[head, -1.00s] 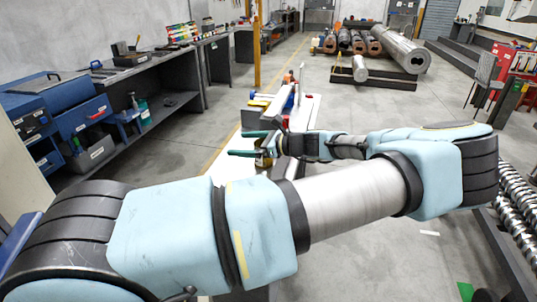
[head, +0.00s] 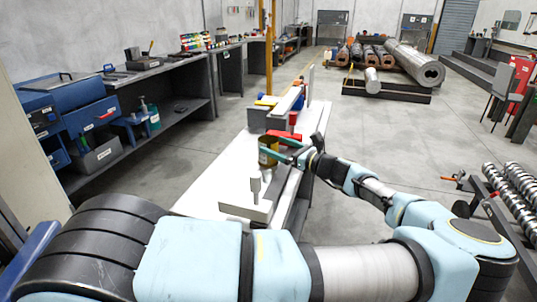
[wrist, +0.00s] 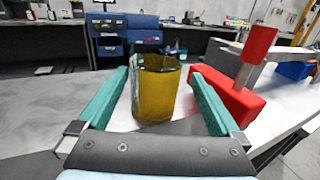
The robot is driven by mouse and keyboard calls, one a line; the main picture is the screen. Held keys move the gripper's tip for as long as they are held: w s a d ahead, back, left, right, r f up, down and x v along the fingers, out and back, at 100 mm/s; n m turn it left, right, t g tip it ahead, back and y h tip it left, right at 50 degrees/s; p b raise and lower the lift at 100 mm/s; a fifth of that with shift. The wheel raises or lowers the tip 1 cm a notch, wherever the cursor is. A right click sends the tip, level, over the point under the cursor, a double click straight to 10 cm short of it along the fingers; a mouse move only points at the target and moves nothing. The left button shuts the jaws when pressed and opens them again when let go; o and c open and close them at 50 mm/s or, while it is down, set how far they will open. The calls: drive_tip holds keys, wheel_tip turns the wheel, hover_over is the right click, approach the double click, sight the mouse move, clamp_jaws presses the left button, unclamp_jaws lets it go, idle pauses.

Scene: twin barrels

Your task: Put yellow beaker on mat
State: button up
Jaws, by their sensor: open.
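The yellow beaker (head: 266,152) stands on the white bench top in the head view. In the wrist view the see-through yellow beaker (wrist: 157,92) stands upright between my two teal fingers. My gripper (wrist: 158,72) is open, one finger on each side of the beaker, with a visible gap on both sides. In the head view my gripper (head: 271,147) reaches in from the right, and its fingers partly cover the beaker. I cannot make out a mat in either view.
A red block tool (wrist: 235,92) with an upright red handle stands close to the right finger. A pale block with a post (head: 246,208) stands on the near part of the white bench (head: 215,180). Grey and blue items crowd the bench's far end. Bare bench lies left of the beaker.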

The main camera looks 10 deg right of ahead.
sight(262, 139)
drive_tip(key=shift+w+a, duration=0.4)
drive_tip(key=shift+w, duration=0.1)
drive_tip(key=p+x, duration=0.2)
drive_tip(key=x, duration=0.1)
drive_tip(key=r+p+x, duration=0.1)
drive_tip(key=shift+a, duration=0.35)
drive_tip(key=shift+w+a+f, duration=0.2)
drive_tip(key=shift+w, duration=0.1)
drive_tip(key=c, duration=1.4)
